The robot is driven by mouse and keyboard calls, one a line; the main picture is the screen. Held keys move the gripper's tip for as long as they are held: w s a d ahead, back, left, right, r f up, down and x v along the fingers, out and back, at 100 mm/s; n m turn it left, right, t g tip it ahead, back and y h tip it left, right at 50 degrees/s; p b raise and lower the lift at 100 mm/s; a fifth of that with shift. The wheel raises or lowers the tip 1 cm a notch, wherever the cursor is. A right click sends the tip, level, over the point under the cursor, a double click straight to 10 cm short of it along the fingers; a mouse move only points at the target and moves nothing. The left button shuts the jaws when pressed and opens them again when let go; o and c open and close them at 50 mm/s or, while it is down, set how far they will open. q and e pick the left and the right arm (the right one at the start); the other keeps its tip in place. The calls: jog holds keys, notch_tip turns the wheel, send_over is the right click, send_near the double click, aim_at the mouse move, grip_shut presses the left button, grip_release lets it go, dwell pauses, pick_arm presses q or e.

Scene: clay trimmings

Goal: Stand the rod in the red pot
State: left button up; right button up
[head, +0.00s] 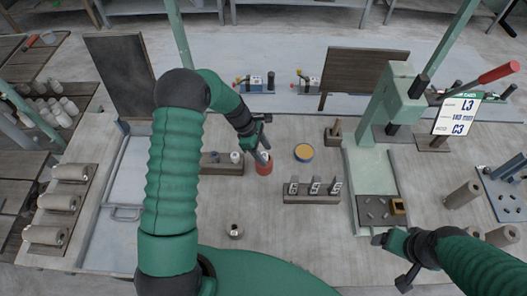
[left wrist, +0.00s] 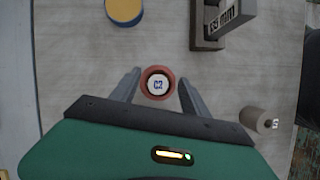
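The red pot (head: 264,167) stands on the bench, left of a blue-and-yellow round tin. In the left wrist view the red pot (left wrist: 146,74) is a ring around a pale round top marked C2 (left wrist: 158,86), which looks like the end of a rod inside it. My left gripper (head: 264,156) is directly above the pot. In the left wrist view its fingers (left wrist: 159,76) are spread on either side of the pot, with gaps visible. The rod's lower part is hidden. My right gripper (head: 378,239) is by the green press base; its finger opening is unclear.
A dark holder (head: 222,169) with short pegs stands left of the pot. The blue-and-yellow tin (head: 304,152) and a numbered block (head: 312,198) are to the right. A small cylinder (head: 235,231) stands in front.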

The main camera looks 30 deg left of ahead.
pick_arm(q)
jog(key=b+v, duration=0.2)
jog(key=v, duration=1.4)
jog(key=shift+a+r, duration=0.2)
jog(key=shift+r, duration=0.15)
pick_arm(e)
jog(key=shift+s+x, duration=0.25)
jog(key=shift+x, duration=0.85)
jog(key=shift+f, duration=0.15)
